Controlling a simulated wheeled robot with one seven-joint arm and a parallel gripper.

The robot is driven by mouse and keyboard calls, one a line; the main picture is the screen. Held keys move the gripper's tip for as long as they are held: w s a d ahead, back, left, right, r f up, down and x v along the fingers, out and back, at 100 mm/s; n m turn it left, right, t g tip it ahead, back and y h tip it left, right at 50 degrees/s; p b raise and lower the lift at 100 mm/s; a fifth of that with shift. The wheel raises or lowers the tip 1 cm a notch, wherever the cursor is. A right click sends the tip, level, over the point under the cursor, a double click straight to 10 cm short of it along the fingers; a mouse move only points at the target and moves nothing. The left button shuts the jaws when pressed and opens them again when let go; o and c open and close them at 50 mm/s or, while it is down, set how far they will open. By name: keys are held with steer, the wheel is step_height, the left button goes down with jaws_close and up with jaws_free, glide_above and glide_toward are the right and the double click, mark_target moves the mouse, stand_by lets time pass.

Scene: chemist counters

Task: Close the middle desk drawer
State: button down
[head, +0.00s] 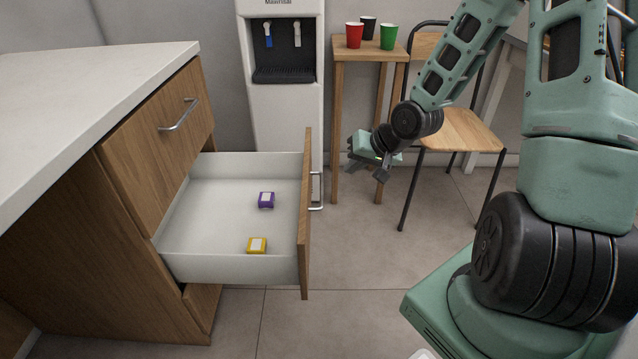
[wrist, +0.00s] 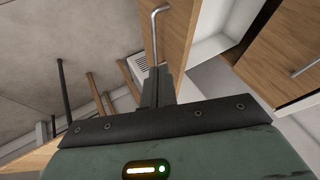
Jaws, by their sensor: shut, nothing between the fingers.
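The middle desk drawer (head: 230,268) is pulled far out of the wooden desk in the head view. Its wooden front (head: 306,225) has a metal bar handle (head: 316,191) on the outer face. A purple box (head: 266,200) and a yellow box (head: 257,245) lie inside it. My gripper (head: 368,172) is to the right of the drawer front, apart from it in the head view. In the wrist view the shut fingers (wrist: 159,88) point toward the drawer handle (wrist: 154,30). Whether they touch it I cannot tell.
A closed upper drawer (head: 155,140) sits above the open one, under the white desktop (head: 80,95). A water dispenser (head: 284,110) stands behind. A small table (head: 370,50) with several cups and a chair (head: 460,130) stand behind my arm.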

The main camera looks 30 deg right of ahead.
steer(key=b, duration=0.5)
glide_above(321, 201)
steer(key=s+d, duration=0.2)
steer(key=d, duration=0.1)
step_height(321, 201, down, 8)
steer(key=w+a, duration=0.1)
steer(key=a+b, duration=0.1)
steer(key=a, duration=0.1)
steer(key=shift+w, duration=0.4)
steer(key=shift+w+a+r, duration=0.2)
steer(key=shift+w+a, duration=0.05)
steer(key=shift+a, duration=0.15)
